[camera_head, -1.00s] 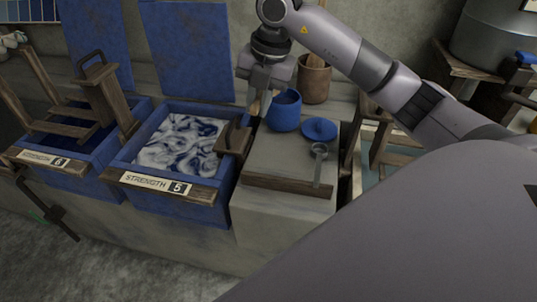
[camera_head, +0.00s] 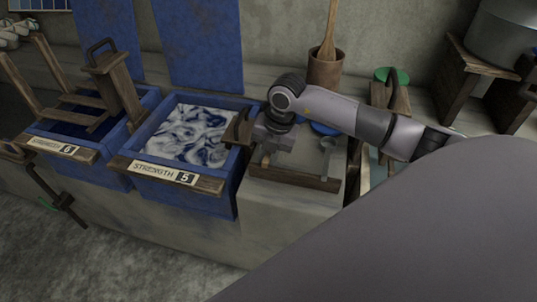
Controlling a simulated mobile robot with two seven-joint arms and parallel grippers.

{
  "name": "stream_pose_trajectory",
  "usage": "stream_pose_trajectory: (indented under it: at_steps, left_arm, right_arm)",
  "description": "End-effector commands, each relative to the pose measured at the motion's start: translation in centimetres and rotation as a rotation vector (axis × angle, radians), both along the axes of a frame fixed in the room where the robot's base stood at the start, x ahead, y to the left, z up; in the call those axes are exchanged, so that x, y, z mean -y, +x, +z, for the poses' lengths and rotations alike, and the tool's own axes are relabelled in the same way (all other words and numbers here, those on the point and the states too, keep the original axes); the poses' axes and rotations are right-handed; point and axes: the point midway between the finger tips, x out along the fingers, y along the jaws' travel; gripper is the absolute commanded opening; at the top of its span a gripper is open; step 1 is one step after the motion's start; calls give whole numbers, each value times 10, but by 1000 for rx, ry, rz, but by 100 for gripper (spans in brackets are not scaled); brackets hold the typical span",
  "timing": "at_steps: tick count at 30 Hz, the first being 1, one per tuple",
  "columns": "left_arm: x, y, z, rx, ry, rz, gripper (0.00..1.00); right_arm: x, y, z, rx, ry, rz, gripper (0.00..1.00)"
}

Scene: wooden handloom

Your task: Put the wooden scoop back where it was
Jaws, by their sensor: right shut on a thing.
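My right gripper (camera_head: 267,160) is low over the left part of the pale bench top, just right of the strength 5 vat. It is shut on a thin brown piece, which I take to be the wooden scoop. The scoop is mostly hidden by the fingers, and I cannot tell whether it touches the bench. The blue jar is hidden behind my right arm. Part of its blue lid (camera_head: 323,129) shows beneath the arm. My left gripper is not in view.
The strength 5 vat (camera_head: 232,168) of foamy liquid stands left, with a dark wooden piece (camera_head: 240,131) on its rim. A metal spoon (camera_head: 326,152) lies right of the gripper. A brown pot (camera_head: 325,72) with a wooden handle stands behind. A wooden strip (camera_head: 295,178) edges the bench front.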

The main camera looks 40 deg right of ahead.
Motion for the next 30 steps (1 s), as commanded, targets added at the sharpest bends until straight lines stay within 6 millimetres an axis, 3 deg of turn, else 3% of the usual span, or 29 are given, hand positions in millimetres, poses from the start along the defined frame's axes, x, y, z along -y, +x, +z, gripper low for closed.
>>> stream_pose_trajectory:
  at_steps: [11, 12, 14, 23, 26, 30]
  left_arm:
    - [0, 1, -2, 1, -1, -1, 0]
    - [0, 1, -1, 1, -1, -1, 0]
    - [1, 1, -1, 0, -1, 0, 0]
    - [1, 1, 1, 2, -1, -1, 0]
    - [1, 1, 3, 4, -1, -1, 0]
    - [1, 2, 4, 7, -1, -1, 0]
  right_arm:
    - [0, 0, -6, 1, 0, 0, 0]
    - [0, 0, -5, 1, 0, 0, 28]
    - [0, 0, -5, 1, 0, 0, 44]
    - [0, 0, -3, 1, 0, 0, 44]
    - [1, 0, 4, 4, 0, -1, 44]
    - [4, -3, 27, 7, 0, 1, 44]
